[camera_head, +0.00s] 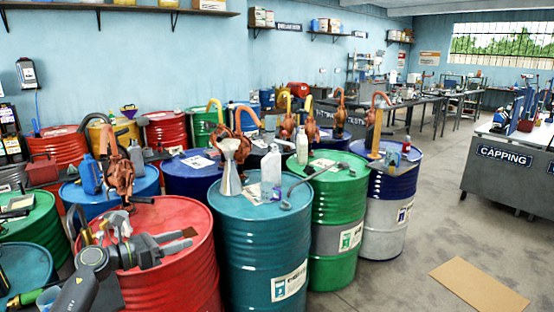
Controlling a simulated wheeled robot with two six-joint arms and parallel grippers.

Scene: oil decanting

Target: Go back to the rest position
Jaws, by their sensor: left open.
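My left gripper (186,241) is in the lower left of the head view, over the top of a red drum (185,285). Its jaws point right and are open, with nothing between them. To its right, a teal drum (262,245) carries a metal funnel-topped vessel (230,170) and a clear bottle (271,172) standing upright, both apart from the gripper. A copper-coloured hand pump (119,172) rises behind the gripper. My right gripper does not show.
A green drum (338,215) and a blue-and-white drum (385,215) stand farther right, with more drums and pumps behind. A "CAPPING" bench (505,180) is at the right. Cardboard (479,287) lies on the open floor.

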